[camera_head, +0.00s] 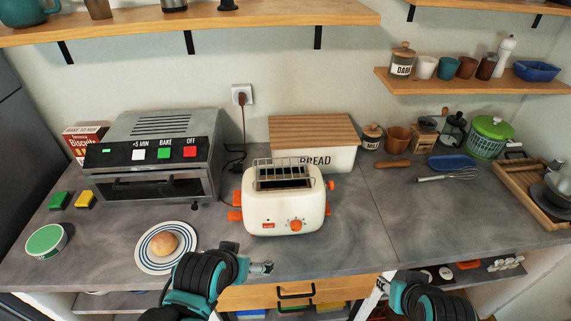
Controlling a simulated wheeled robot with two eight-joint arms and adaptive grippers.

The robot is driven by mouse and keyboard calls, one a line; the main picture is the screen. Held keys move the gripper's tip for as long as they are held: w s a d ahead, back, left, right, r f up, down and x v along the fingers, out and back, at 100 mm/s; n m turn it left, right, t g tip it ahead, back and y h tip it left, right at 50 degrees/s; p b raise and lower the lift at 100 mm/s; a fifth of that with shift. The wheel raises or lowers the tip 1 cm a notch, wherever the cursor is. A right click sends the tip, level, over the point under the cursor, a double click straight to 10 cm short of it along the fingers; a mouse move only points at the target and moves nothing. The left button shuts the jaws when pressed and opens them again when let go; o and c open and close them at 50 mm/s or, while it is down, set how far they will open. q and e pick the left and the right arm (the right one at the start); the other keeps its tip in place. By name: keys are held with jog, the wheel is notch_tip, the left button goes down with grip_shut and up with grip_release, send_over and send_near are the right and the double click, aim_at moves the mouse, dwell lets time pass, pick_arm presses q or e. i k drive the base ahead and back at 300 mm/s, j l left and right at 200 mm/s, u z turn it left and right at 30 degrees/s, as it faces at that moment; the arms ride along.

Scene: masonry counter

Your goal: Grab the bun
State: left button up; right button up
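A round golden-brown bun (163,243) sits on a white plate with blue rings (146,262) at the counter's front left. My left gripper (261,267) is at the counter's front edge, to the right of the plate and apart from the bun. It points to the right, and its fingers are too small to tell open from shut. My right gripper (378,290) is low at the front edge, right of the drawer, partly hidden by its own arm and the frame bottom. I see nothing held in either gripper.
A cream toaster (284,213) stands right of the plate. A toaster oven (150,165) stands behind it. A bread box (335,160) stands at the back. The counter right of the toaster (430,225) is clear.

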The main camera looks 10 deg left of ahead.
aim_at(163, 244)
jog(key=k+j+u, duration=0.1)
jog(key=u, duration=1.45)
jog(key=i+j+z, duration=0.1)
jog(key=j, duration=0.2)
jog(key=i+j+z, duration=0.25)
jog(key=j, duration=0.4)
jog(key=i+j+z, duration=0.15)
jog(key=i+j, duration=0.1)
jog(key=j, duration=0.1)
